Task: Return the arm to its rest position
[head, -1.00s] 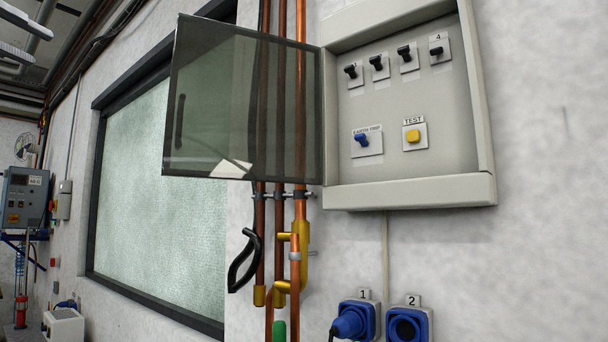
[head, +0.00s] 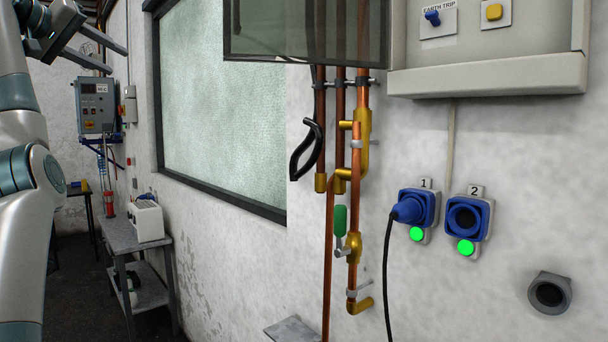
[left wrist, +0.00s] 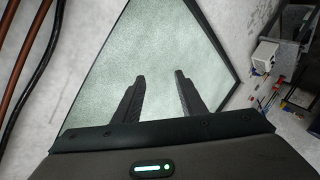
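My left arm (head: 25,190) is raised at the left edge of the head view. Its gripper (head: 119,62) is at the top left, its two dark fingers apart with nothing visible between them. The left wrist view also shows the gripper (left wrist: 160,76) open and empty, with the frosted window (left wrist: 165,45) beyond its fingers. The gripper appears clear of the wall. My right gripper is in neither view.
The panel box (head: 490,80) has its glass door (head: 300,35) swung open to the left. Copper pipes (head: 328,240) run down the wall beside blue sockets (head: 414,207) with green lights, one holding a plug and cable. A grey bench (head: 125,237) stands at the left.

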